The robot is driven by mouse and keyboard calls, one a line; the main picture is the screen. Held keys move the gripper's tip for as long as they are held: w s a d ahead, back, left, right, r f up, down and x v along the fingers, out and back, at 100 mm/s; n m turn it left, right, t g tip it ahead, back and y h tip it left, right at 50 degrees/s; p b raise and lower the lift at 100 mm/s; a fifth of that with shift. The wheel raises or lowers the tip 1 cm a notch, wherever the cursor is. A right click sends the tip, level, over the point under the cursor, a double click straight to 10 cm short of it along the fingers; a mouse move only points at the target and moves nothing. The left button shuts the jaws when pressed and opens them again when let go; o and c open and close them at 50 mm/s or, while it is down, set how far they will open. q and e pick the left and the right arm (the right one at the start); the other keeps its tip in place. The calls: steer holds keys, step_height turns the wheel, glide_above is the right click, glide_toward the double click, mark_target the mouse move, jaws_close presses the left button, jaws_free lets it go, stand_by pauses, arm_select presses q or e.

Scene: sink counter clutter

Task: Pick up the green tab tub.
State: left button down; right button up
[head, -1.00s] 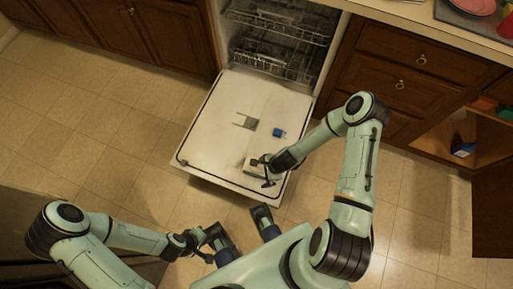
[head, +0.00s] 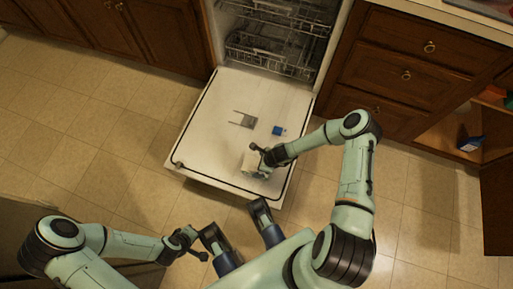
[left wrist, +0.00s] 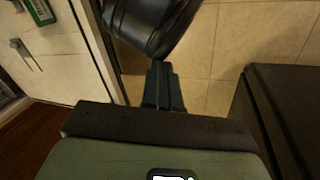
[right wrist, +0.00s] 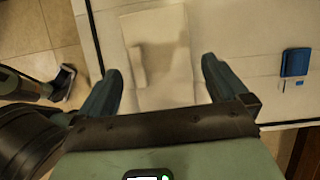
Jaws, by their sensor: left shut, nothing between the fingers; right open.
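A pale, cream-topped box (head: 253,163), which looks like the tab tub, sits on the open dishwasher door near its front right corner. In the left wrist view a green label (left wrist: 42,11) with white on it shows at the top left, apparently its side. My right gripper (head: 262,160) is open and close over the box. In the right wrist view the pale box top (right wrist: 158,45) lies between and beyond the spread fingers. My left gripper (left wrist: 165,80) is shut and empty, off the front of the door, above the floor.
A small blue item (head: 278,130) and the grey dispenser (head: 243,119) are on the door (head: 215,130). Behind them is the dishwasher rack (head: 268,52). An open cabinet at the right holds a blue item (head: 470,144). The floor at the left is clear.

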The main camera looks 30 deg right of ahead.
mark_target(244, 173)
steer(key=b+x, duration=0.1)
steer(key=x, duration=0.3)
steer(key=shift+f+b, duration=0.2)
steer(key=shift+b, duration=0.15)
arm_select(q)
steer(key=w, duration=0.1)
steer(key=w+a+f, duration=0.1)
steer(key=w+f, duration=0.1)
steer(key=shift+a+t, duration=0.25)
steer(key=shift+t, duration=0.15)
steer(key=shift+s, duration=0.1)
arm_select(e)
steer(key=shift+r, duration=0.1)
steer(key=shift+c, duration=0.3)
steer(key=c, duration=0.8)
steer(key=shift+c, duration=0.2)
steer(key=shift+r, duration=0.1)
